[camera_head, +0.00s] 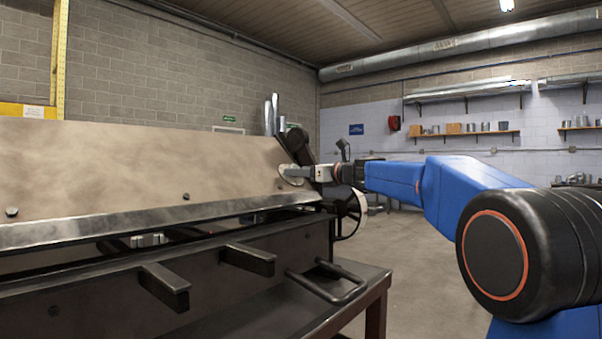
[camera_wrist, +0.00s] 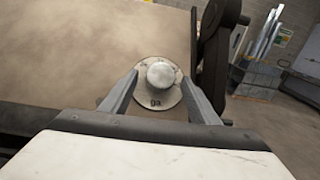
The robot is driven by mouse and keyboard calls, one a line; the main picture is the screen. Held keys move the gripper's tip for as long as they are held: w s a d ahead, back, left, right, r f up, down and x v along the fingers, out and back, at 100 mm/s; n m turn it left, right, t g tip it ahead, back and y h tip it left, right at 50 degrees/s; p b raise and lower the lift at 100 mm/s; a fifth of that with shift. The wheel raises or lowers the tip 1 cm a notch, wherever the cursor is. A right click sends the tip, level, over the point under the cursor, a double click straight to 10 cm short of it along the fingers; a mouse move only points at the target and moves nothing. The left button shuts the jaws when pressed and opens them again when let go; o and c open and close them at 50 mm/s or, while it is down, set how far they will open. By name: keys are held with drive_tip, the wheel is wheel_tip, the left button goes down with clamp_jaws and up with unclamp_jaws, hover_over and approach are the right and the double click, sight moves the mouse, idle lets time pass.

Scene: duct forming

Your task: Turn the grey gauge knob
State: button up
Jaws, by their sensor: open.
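The grey gauge knob (camera_wrist: 160,74) is a round, light-grey knob on a pale round dial plate (camera_wrist: 158,97) marked "ga". It sits on the tan panel of the machine (camera_head: 140,160), near the panel's right end. My gripper (camera_wrist: 160,84) is open in the wrist view, with one finger on each side of the knob. Gaps show between the knob and both fingers. In the head view my gripper (camera_head: 297,172) reaches the dial from the right, and the knob itself is largely hidden there.
A dark machine arm (camera_wrist: 214,50) stands just right of the dial. A handwheel (camera_head: 352,213) is below my wrist at the machine's right end. Dark bars (camera_head: 165,285) and a looped handle (camera_head: 330,285) stick out in front. Open floor (camera_head: 405,245) lies to the right.

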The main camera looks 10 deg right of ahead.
drive_tip(key=c, duration=1)
drive_tip(key=shift+c, duration=0.2)
drive_tip(key=shift+n+y, duration=0.3)
drive_tip(key=n, duration=0.1)
drive_tip(key=n+g+y, duration=0.2)
drive_tip(key=shift+w+d+n, duration=0.25)
drive_tip(key=shift+d+n, duration=0.05)
drive_tip(key=n+g, duration=0.1)
drive_tip(key=n, duration=0.1)
drive_tip(key=n+g+y, duration=0.1)
drive_tip(key=n+g, duration=0.1)
drive_tip(key=n, duration=0.1)
drive_tip(key=n+g+y, duration=0.1)
drive_tip(key=n+g, duration=0.1)
drive_tip(key=shift+w+d+r+n, duration=0.15)
drive_tip(key=shift+w+d+n, duration=0.1)
drive_tip(key=shift+w+n, duration=0.15)
drive_tip(key=shift+g+y, duration=0.3)
drive_tip(key=shift+g, duration=0.1)
drive_tip(key=o, duration=1)
